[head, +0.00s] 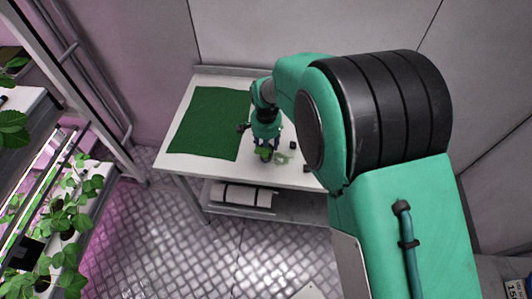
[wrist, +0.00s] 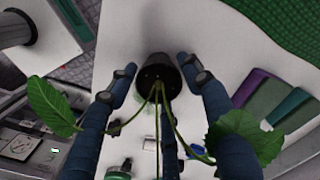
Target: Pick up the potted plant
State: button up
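The potted plant shows in the wrist view as a small black pot (wrist: 159,74) with thin green stems and large leaves (wrist: 240,133) spreading toward the camera. My gripper (wrist: 156,66) has its blue fingers spread on either side of the pot. The left fingertip stands a little apart from the pot; the right one is very close, and I cannot tell whether it touches. In the head view, my gripper (head: 265,145) points down over the white table near its front edge. A few plant leaves (head: 264,154) show below it; the pot is hidden there.
A green mat (head: 207,120) covers the left of the white table (head: 236,83). Small dark objects (head: 293,145) lie right of my gripper. Coloured slabs (wrist: 250,88) and a green-capped item (wrist: 119,171) lie near the plant. A rack with leafy plants (head: 72,190) stands at the left.

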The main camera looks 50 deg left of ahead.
jog(key=c, duration=0.6)
jog(key=shift+c, duration=0.2)
jog(key=shift+r, duration=0.15)
jog(key=shift+r, duration=0.45)
jog(key=r, duration=0.1)
jog(key=r+p, duration=0.1)
jog(key=shift+s+d+r, duration=0.15)
jog(key=shift+d+r, duration=0.15)
jog(key=s+d+p, duration=0.1)
jog(key=s+d, duration=0.2)
jog(key=d, duration=0.4)
jog(key=s+d+r+p, duration=0.1)
jog(key=s+d, duration=0.2)
jog(key=d, duration=0.4)
jog(key=shift+s+r, duration=0.15)
jog(key=shift+s, duration=0.25)
jog(key=shift+a, duration=0.1)
